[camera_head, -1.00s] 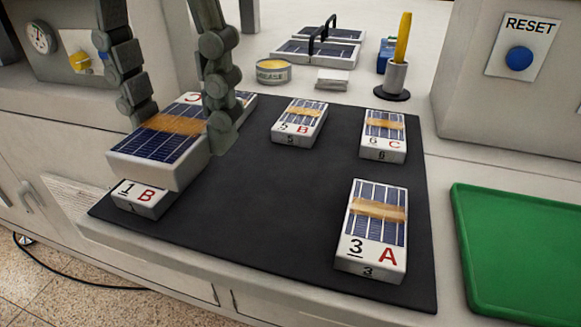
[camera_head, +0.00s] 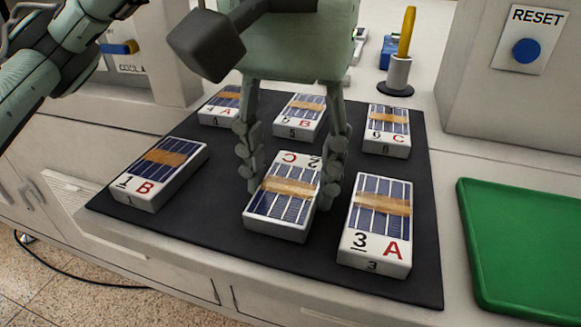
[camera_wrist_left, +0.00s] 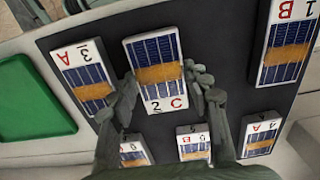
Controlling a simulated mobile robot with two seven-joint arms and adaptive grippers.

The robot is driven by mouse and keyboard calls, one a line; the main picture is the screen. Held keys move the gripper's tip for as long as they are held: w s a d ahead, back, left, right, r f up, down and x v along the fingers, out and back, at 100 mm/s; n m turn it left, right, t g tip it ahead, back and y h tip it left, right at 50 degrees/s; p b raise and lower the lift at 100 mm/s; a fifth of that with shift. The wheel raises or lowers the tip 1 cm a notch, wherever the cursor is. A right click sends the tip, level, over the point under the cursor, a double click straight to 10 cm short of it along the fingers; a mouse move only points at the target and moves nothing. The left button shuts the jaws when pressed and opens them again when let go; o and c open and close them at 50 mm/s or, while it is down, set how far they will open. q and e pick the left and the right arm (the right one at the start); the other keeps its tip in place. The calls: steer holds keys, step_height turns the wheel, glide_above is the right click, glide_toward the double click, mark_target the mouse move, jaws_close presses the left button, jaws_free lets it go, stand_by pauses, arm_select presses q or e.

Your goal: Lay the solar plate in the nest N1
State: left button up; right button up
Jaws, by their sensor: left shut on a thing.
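My left gripper (camera_head: 287,190) comes down from above and is shut on the block marked 2 C (camera_head: 277,212), one finger along each long side. The block has blue cells and a tan band. It is at the dark mat (camera_head: 215,195), between block 1 B and block 3 A; whether it touches the mat is unclear. In the left wrist view, the fingers (camera_wrist_left: 163,85) straddle block 2 C (camera_wrist_left: 156,48). My right gripper is not in view.
Block 3 A (camera_head: 376,240) stands close on the right and block 1 B (camera_head: 150,185) on the left. Blocks 4 A (camera_head: 218,118), 5 B (camera_head: 304,129) and 6 C (camera_head: 387,148) form the back row. A green tray (camera_head: 530,240) lies right of the mat.

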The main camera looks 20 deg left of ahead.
arm_select(q)
steer(key=shift+f, duration=0.15)
steer(key=o, duration=1.3)
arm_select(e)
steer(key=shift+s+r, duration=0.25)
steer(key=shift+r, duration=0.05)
